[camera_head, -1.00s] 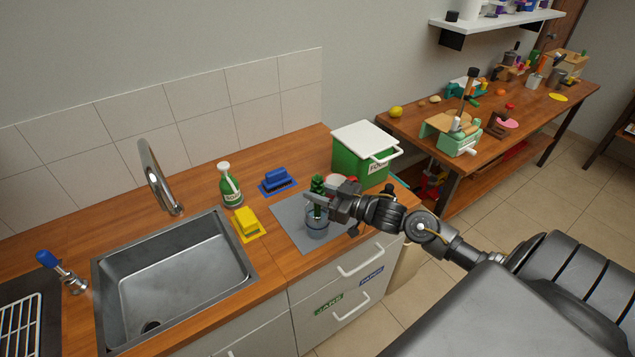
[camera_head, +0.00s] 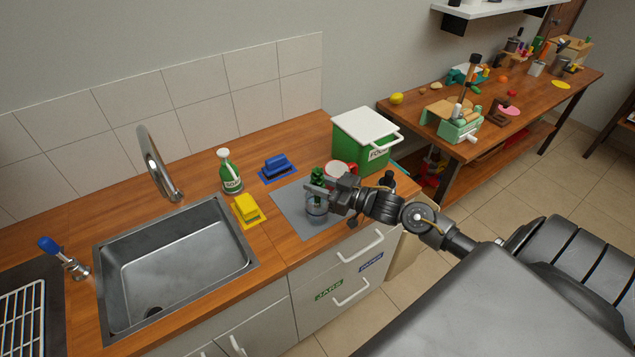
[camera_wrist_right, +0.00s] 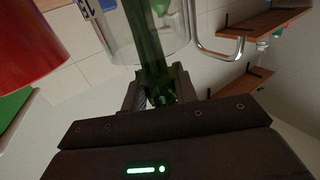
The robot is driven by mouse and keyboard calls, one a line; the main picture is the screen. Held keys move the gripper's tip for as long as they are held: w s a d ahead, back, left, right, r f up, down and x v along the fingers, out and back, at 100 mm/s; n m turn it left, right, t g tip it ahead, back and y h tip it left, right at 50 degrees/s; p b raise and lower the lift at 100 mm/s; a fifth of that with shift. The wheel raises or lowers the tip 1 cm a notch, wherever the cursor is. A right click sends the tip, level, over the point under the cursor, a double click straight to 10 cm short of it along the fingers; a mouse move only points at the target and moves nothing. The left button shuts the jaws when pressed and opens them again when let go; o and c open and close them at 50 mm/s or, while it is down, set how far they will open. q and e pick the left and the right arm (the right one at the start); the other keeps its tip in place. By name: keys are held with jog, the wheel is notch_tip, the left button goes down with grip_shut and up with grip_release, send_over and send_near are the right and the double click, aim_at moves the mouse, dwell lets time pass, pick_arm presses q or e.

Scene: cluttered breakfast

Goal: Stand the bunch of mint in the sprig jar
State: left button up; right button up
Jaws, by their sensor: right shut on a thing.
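The bunch of mint (camera_head: 318,176) is green and upright. My right gripper (camera_head: 334,190) is shut on it, coming in from the right. The clear sprig jar (camera_head: 316,211) stands on the grey mat (camera_head: 290,207) directly below the leaves. The lower part of the mint overlaps the jar's outline; how deep it sits inside is hard to tell. In the right wrist view the green stems (camera_wrist_right: 152,62) run from between my fingers across the clear jar (camera_wrist_right: 119,42). My left gripper is out of view.
A red and white mug (camera_head: 337,167) stands close behind my right gripper, and a green food bin (camera_head: 355,146) behind that. A yellow sponge (camera_head: 246,209), blue brush (camera_head: 277,167) and soap bottle (camera_head: 230,176) are left of the mat. The sink (camera_head: 180,262) lies further left.

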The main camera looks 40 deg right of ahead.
jog(key=shift+f, duration=0.35)
jog(key=o, duration=1)
jog(key=v, duration=1.2)
jog(key=shift+r, duration=0.1)
